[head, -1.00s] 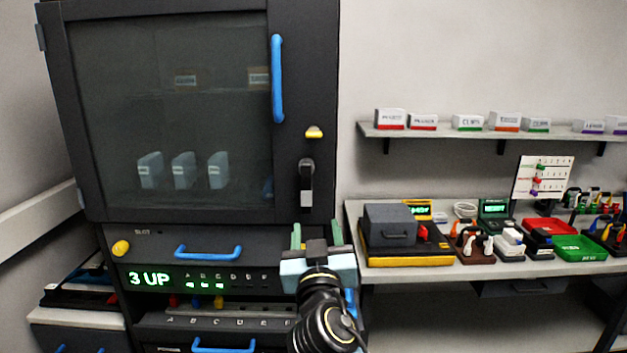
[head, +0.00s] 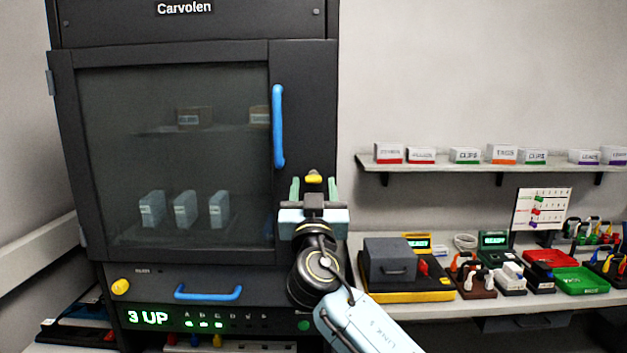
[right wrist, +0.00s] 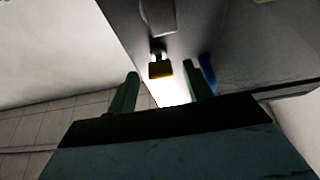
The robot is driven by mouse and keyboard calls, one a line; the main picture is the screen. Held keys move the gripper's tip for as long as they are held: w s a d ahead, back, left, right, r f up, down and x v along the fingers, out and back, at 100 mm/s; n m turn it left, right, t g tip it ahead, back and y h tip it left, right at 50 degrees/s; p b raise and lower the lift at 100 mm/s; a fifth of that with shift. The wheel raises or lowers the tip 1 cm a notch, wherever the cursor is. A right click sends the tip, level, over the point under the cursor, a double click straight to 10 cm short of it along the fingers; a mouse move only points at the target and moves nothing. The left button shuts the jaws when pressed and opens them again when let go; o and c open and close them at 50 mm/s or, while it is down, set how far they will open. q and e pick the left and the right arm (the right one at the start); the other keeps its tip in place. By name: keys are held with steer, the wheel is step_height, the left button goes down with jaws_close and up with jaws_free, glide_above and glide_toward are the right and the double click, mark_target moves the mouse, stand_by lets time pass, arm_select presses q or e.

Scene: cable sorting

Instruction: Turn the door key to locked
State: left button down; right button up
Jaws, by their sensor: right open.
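The yellow door key (head: 314,179) sits on the right side of the dark cabinet door (head: 170,160), right of the blue door handle (head: 278,125). Its bow looks roughly level in the head view. My right gripper (head: 314,188) is open in front of the door, with its green fingers either side of the key in that view. In the right wrist view the key (right wrist: 160,69) shows beyond and between the open fingers (right wrist: 159,86); I see no contact. The grey latch is hidden behind my gripper in the head view. My left gripper is not in view.
The blue handle stands out close to the left of my right gripper. Below the door are a drawer with a blue pull (head: 208,293) and a lit "3 UP" panel (head: 148,317). A bench (head: 480,308) with trays and a wall shelf (head: 480,163) are at right.

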steer(key=shift+w+r, duration=0.25)
steer(key=shift+w, duration=0.4)
steer(key=c, duration=1)
